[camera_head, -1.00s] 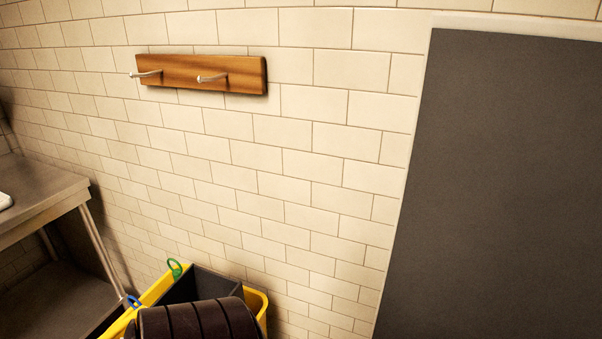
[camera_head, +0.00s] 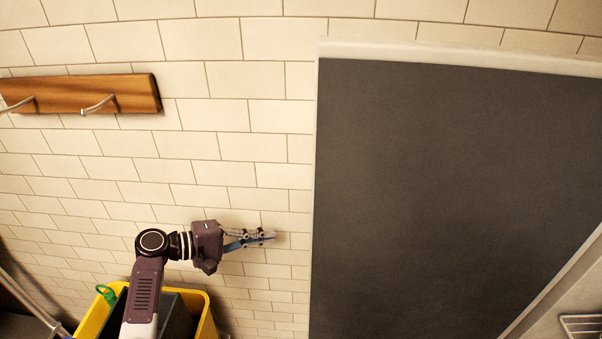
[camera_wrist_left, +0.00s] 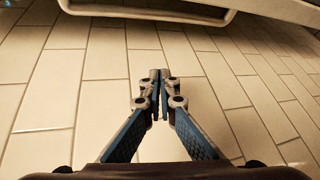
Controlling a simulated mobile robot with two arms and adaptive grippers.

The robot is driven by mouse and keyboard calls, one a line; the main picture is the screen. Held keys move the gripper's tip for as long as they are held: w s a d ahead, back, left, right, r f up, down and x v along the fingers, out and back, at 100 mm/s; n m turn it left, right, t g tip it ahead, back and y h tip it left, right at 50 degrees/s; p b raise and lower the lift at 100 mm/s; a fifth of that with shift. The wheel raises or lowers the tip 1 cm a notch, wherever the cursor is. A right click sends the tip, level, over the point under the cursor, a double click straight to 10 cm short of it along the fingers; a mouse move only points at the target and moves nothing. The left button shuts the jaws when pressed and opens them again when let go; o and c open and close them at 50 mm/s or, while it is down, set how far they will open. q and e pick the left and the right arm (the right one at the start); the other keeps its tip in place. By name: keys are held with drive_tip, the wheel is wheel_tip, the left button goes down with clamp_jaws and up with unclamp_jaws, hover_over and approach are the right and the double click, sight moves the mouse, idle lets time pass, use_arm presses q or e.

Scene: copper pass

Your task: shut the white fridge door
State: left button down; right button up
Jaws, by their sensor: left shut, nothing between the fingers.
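The fridge door (camera_head: 450,190) appears as a large dark grey panel with a pale white rim, filling the right of the head view. It stands open, with a pale edge and a wire rack to its lower right. My left gripper (camera_head: 268,237) is shut and empty, pointing right, just left of the door's left edge in the picture. I cannot tell its depth from the door. In the left wrist view the closed fingertips (camera_wrist_left: 159,78) show against tiles. A pale rounded bar crosses the top there; I cannot tell which part it is. My right gripper is not in view.
A wire rack (camera_head: 583,325) shows at the bottom right. A wooden hook rail (camera_head: 130,94) hangs on the tiled wall. A yellow bucket (camera_head: 208,325) stands below, partly behind my left arm. The wall between rail and door is bare.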

use_arm(q)
wheel_tip(320, 180, up, 19)
drive_tip(key=s+m+g+h+p, duration=0.2)
drive_tip(key=s+m+h, duration=0.1)
drive_tip(key=m+h, duration=0.1)
drive_tip(key=p+x, duration=0.4)
drive_tip(key=x, duration=0.7)
drive_tip(key=s+p, duration=0.1)
drive_tip(key=s, duration=0.1)
drive_tip(key=s+p, duration=0.1)
drive_tip(key=s, duration=0.1)
drive_tip(key=shift+a+r+p, duration=0.2)
drive_tip(key=shift+a+p, duration=0.1)
drive_tip(key=shift+a, duration=0.05)
